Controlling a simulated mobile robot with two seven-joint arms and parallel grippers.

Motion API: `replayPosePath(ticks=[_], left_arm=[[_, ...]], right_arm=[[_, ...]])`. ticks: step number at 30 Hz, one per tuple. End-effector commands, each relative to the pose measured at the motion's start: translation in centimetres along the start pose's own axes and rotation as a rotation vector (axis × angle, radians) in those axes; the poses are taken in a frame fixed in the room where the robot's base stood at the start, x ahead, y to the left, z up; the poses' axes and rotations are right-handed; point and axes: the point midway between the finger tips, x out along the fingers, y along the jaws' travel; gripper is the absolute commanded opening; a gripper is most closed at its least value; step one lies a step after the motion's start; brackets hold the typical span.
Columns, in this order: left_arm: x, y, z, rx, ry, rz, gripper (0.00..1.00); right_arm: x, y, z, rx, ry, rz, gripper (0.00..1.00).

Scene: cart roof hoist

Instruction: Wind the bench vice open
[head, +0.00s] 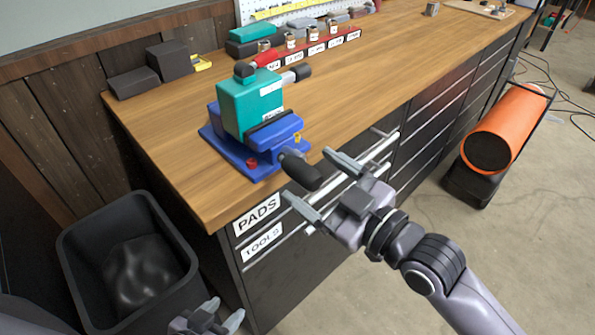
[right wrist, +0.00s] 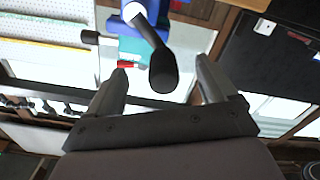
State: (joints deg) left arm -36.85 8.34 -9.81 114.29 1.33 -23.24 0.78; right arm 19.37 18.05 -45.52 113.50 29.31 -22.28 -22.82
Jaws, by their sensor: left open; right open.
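The bench vice has a blue base (head: 247,157) bolted near the front corner of the bench, with a teal block-shaped part (head: 250,103) standing in it. Its crank ends in a thick black grip (head: 300,170) that sticks out past the bench's front edge. My right gripper (head: 308,175) is open at the crank, with a finger to each side of the black grip. In the right wrist view the grip (right wrist: 163,70) shows between the two open fingers, with gaps on both sides. My left gripper (head: 226,310) is open and empty at the bottom, below the bench.
A black bin (head: 75,245) stands left of the bench. Drawers labelled PADS (head: 257,214) and TOOLS, with bar handles, lie under the bench top (head: 180,180). A row of jars (head: 313,42) stands behind the vice. An orange cylinder (head: 505,125) is on the floor at right.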

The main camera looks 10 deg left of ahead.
Motion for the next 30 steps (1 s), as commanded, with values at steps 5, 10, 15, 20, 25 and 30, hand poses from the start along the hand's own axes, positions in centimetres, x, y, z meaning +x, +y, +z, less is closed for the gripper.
replayPosePath(ticks=[5, 10, 15, 20, 25, 30], left_arm=[[-0.3, 0.0, -0.4, 0.000, 0.000, 0.000, 0.51], [-0.5, 0.0, -0.7, 0.000, 0.000, 0.000, 0.51], [-0.7, 0.0, -0.9, 0.000, -0.001, 0.000, 0.51], [-0.7, 0.0, -0.9, 0.000, -0.001, 0.000, 0.51], [-0.7, 0.0, -0.9, 0.000, -0.001, 0.000, 0.51], [-0.7, 0.0, -0.9, 0.000, -0.001, 0.000, 0.51]], right_arm=[[-1.9, 0.1, 0.0, 0.000, -0.002, 0.001, 0.85], [-3.6, 0.0, 0.1, 0.000, -0.003, 0.000, 0.85], [-5.2, 0.0, 0.1, 0.000, -0.003, 0.000, 0.85], [-6.0, 0.0, 0.0, 0.000, 0.000, 0.000, 0.85], [-6.0, 0.0, 0.0, 0.000, 0.000, 0.000, 0.85], [-6.0, 0.0, 0.0, 0.000, 0.000, 0.000, 0.85]])
